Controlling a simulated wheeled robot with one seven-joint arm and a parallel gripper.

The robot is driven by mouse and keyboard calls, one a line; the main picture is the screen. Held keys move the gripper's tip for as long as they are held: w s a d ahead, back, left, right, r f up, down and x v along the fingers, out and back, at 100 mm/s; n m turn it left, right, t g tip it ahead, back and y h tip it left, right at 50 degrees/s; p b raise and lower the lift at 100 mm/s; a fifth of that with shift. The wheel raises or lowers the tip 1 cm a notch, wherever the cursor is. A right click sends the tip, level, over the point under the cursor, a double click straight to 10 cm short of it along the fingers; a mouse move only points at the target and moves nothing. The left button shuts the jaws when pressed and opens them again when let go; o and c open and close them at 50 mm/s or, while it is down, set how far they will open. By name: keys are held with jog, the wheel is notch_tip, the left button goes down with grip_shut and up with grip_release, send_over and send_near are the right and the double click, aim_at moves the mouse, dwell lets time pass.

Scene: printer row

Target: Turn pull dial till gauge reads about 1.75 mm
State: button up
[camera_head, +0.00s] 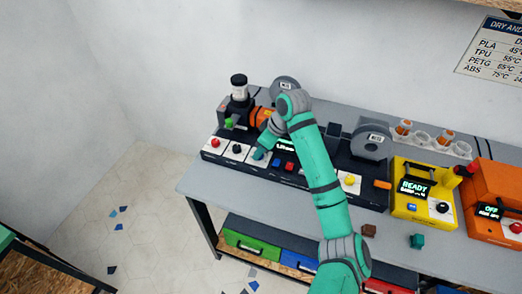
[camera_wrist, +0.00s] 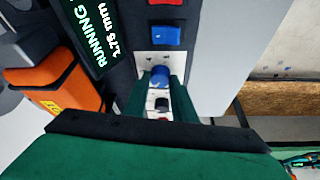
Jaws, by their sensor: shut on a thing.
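The dial (camera_wrist: 160,74) is a blue knob on a white plate in the wrist view. My gripper (camera_wrist: 161,82) has its dark green fingers on either side of the knob, shut on it. In the head view my gripper (camera_head: 259,154) is at the front panel of the dark machine (camera_head: 337,182), and it hides the dial there. The gauge display (camera_wrist: 98,38) is lit and shows RUNNING and 1.75 mm in the wrist view. In the head view my arm partly covers the display (camera_head: 285,146).
Black (camera_head: 237,148) and red (camera_head: 216,143) knobs sit left of my gripper. Blue (camera_head: 276,162) and red (camera_head: 289,166) buttons lie to its right. A yellow machine (camera_head: 425,187) and an orange machine (camera_head: 499,190) stand farther right. The table's left end (camera_head: 200,176) is clear.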

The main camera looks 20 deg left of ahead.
dwell(0.3)
jog(key=o, duration=1)
jog(key=v, duration=1)
jog(key=shift+d+r, duration=0.2)
jog(key=shift+r, duration=0.2)
